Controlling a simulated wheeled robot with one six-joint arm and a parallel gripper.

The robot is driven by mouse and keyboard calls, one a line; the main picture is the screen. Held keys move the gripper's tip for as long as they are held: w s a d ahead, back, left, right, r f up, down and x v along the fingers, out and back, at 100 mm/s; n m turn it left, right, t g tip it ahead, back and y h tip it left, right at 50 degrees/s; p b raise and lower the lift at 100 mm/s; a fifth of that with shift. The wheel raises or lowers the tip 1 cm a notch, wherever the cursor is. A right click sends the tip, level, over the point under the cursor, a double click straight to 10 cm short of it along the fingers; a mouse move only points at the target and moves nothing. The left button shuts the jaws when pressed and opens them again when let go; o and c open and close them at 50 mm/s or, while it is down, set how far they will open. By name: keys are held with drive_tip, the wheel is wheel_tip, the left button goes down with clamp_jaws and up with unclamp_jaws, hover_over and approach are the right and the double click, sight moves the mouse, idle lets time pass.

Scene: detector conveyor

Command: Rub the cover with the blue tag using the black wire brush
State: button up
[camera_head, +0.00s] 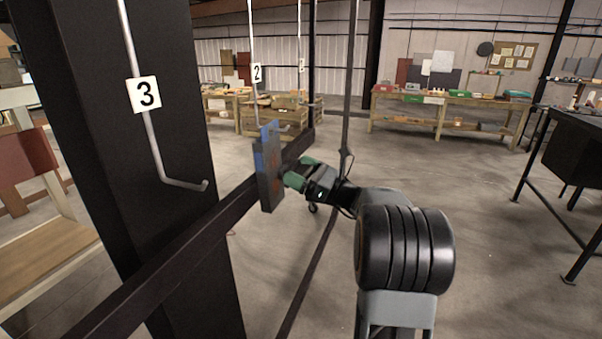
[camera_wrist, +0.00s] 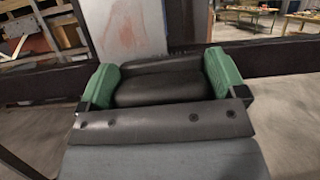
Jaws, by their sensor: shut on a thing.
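The cover is a grey plate (camera_head: 268,182) with rusty patches, hanging upright by the dark rail in the head view. A blue tag (camera_head: 268,133) shows at its top. In the wrist view the cover (camera_wrist: 138,28) stands just beyond my fingers, pale grey with a reddish smear. My gripper (camera_head: 297,174) has green fingers and is close to the cover's right face. It is shut on the black wire brush (camera_wrist: 160,86), which lies between the fingers in the wrist view.
A dark rail (camera_head: 190,235) runs diagonally beneath the hooks. Hook 3 (camera_head: 165,165) on the left hangs empty beside a thick dark column (camera_head: 75,120). Workbenches (camera_head: 440,104) stand at the back, and a black table (camera_head: 575,125) at the right. The floor between is clear.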

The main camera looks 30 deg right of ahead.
drive_tip(key=shift+s+a+r+b, duration=0.1)
drive_tip(key=shift+s+a+b, duration=0.3)
drive_tip(key=shift+s+a, duration=0.65)
drive_tip(key=shift+s+a+b, duration=0.35)
drive_tip(key=shift+s+a, duration=0.5)
drive_tip(key=shift+a, duration=0.3)
drive_tip(key=shift+s+a+r, duration=0.1)
drive_tip(key=shift+s+a, duration=0.55)
drive_tip(key=shift+a, duration=0.05)
drive_tip(key=shift+r+p, duration=0.7)
drive_tip(key=shift+r, duration=0.25)
drive_tip(key=shift+w+d+p, duration=0.45)
drive_tip(key=shift+w+d, duration=0.85)
drive_tip(key=shift+d, duration=0.15)
drive_tip(key=shift+w+d+p, duration=0.4)
drive_tip(key=shift+w+d, duration=0.85)
drive_tip(key=shift+d, duration=0.15)
drive_tip(key=shift+a+r+p, duration=0.15)
drive_tip(key=shift+r+p, duration=0.55)
drive_tip(key=shift+r, duration=0.2)
drive_tip(key=shift+s+a+f+b, duration=0.1)
drive_tip(key=shift+s+a+b, duration=0.25)
drive_tip(key=shift+a, duration=0.1)
drive_tip(key=shift+s+a+b, duration=0.6)
drive_tip(key=shift+s+a, duration=1.45)
drive_tip(key=shift+a, duration=0.3)
drive_tip(key=shift+d, duration=0.1)
